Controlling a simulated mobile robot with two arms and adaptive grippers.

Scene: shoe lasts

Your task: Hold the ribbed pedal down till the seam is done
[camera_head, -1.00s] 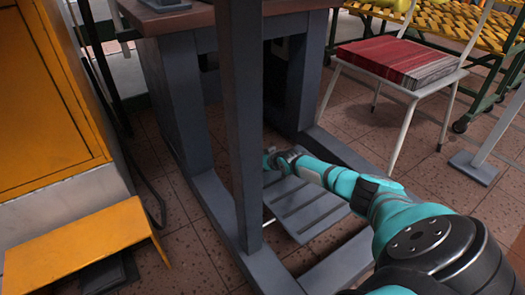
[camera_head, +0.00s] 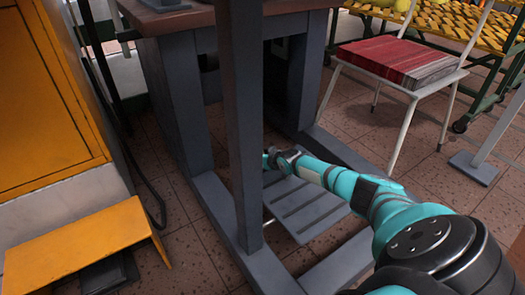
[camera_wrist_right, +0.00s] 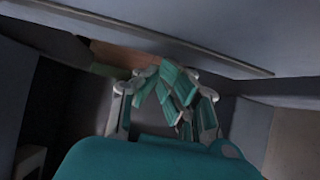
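The ribbed pedal (camera_head: 312,213) is a grey slatted plate low between the dark grey legs of the machine stand. My right arm reaches in from the right above it. My right gripper (camera_head: 271,158) is at the pedal's far end, partly hidden by the wrist; I cannot tell whether it touches the plate. In the right wrist view the teal-padded fingers (camera_wrist_right: 168,88) are drawn together with nothing seen between them. No seam shows. My left gripper is not in view.
A grey upright post (camera_head: 240,120) stands in front of the stand, left of my arm. A white chair (camera_head: 405,85) with a red stack (camera_head: 400,62) is at the right. A yellow cover (camera_head: 75,245) sits low at the left over a dark block (camera_head: 108,275).

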